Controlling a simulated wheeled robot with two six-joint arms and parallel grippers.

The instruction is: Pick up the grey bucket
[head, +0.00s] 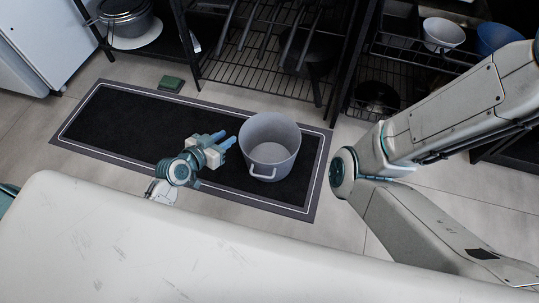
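The grey bucket (270,152) stands upright on the dark floor mat, right of the picture's centre. Its open top faces up, it looks empty, and a light handle shows on its near side. My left gripper (229,138) is just left of the bucket, with its blue fingers pointing toward the bucket's wall. The two fingers are apart and hold nothing. I cannot tell whether a fingertip touches the bucket. My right arm shows at the right, but its gripper is out of view.
The black mat (115,130) has a pale border line. A small green box (171,84) lies behind it. Dark wire shelves with pans, a white bowl (443,34) and a blue bowl (497,38) stand along the back. A pot (126,20) is at the back left.

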